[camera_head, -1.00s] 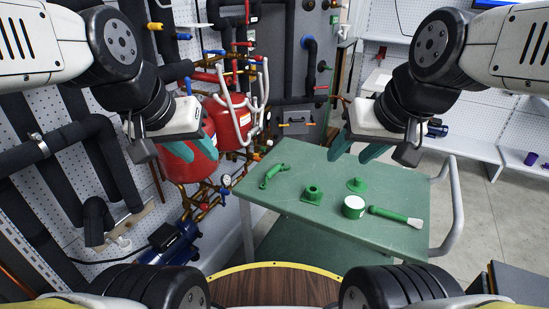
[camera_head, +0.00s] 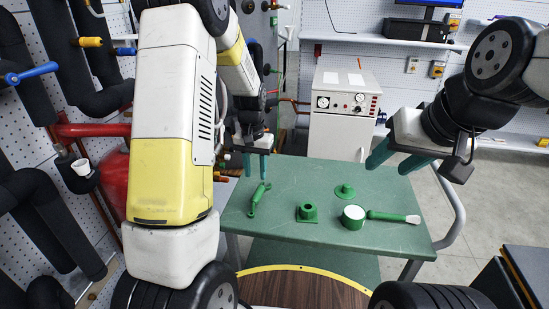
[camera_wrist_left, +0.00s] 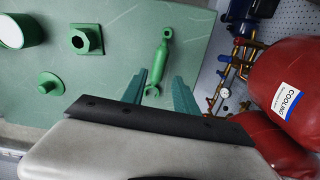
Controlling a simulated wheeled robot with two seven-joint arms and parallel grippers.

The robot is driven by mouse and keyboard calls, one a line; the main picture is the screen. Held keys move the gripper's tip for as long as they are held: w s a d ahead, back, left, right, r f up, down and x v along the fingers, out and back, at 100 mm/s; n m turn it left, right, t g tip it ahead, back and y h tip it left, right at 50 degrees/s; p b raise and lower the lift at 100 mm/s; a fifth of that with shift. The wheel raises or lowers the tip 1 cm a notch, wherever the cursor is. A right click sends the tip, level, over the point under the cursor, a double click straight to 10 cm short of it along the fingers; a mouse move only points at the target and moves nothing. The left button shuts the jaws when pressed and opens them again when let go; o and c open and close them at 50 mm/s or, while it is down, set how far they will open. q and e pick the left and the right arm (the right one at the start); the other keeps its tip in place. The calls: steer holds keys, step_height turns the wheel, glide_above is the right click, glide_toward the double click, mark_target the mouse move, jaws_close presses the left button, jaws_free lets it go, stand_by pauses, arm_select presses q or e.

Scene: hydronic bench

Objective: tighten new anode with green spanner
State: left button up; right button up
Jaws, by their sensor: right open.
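The green spanner (camera_head: 259,198) lies on the left part of the green bench top (camera_head: 285,176). It also shows in the left wrist view (camera_wrist_left: 161,60), just ahead of my left fingers. My left gripper (camera_head: 256,166) points down above the spanner's far end, open, apart from it and empty; its fingers show in the left wrist view (camera_wrist_left: 162,90) with a gap between them. My right gripper (camera_head: 393,160) is open and empty above the bench's right side. I cannot identify the new anode in these views.
A green flanged socket (camera_head: 307,211), a green disc with a stub (camera_head: 345,191), a white-topped green tin (camera_head: 353,216) and a green-handled brush (camera_head: 393,216) stand or lie right of the spanner. A red vessel (camera_wrist_left: 290,90) and pipework flank the bench. A white cabinet (camera_head: 341,115) stands behind.

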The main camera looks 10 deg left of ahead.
mark_target(258, 191)
arm_select(q)
steer(key=shift+w+d+f, duration=0.1)
steer(key=shift+w+f, duration=0.3)
steer(key=shift+f, duration=0.35)
step_height(258, 191, down, 8)
steer(key=shift+s+r, duration=0.1)
steer(key=shift+r, duration=0.15)
steer(key=shift+f, duration=0.1)
steer(key=shift+c, duration=0.7)
jaws_close()
steer(key=shift+r, duration=2.55)
